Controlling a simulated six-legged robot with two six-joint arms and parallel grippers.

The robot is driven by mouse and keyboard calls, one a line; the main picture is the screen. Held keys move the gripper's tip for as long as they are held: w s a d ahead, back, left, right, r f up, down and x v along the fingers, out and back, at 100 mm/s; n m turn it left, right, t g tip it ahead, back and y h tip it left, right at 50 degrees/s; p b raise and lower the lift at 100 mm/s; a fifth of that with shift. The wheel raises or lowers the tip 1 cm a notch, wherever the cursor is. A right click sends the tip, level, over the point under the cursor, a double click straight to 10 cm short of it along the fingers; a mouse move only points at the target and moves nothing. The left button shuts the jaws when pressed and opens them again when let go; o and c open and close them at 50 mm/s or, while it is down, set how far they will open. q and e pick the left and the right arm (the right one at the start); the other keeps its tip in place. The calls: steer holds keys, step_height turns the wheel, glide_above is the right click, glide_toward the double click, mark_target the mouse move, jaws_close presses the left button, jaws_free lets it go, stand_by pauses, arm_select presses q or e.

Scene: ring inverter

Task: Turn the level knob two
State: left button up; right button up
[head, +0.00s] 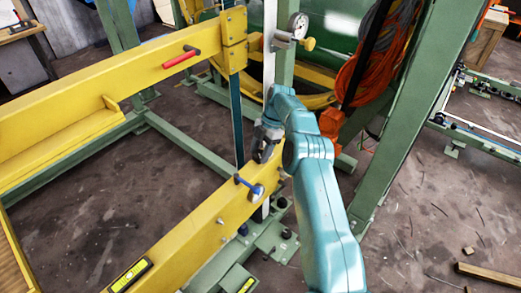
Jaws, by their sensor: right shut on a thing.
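My right arm comes in from the lower right, and its dark gripper (263,151) points down beside the pale upright post, just above the yellow beam end. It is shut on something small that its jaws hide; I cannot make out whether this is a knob. A blue T-shaped handle (250,187) sticks out of the lower yellow beam (203,230), just below the gripper. Small dark knobs (243,229) (286,234) stand on the green base near the post foot. I cannot tell which is level knob two. My left gripper is not in view.
A yellow spirit level (130,275) lies on the lower beam, and another (246,286) is on the green base. The upper yellow beam (110,65) carries a red handle (181,58). A dial gauge (298,27) and orange cable (375,65) are behind. Floor at right is mostly clear.

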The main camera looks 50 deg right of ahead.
steer(key=o, duration=1)
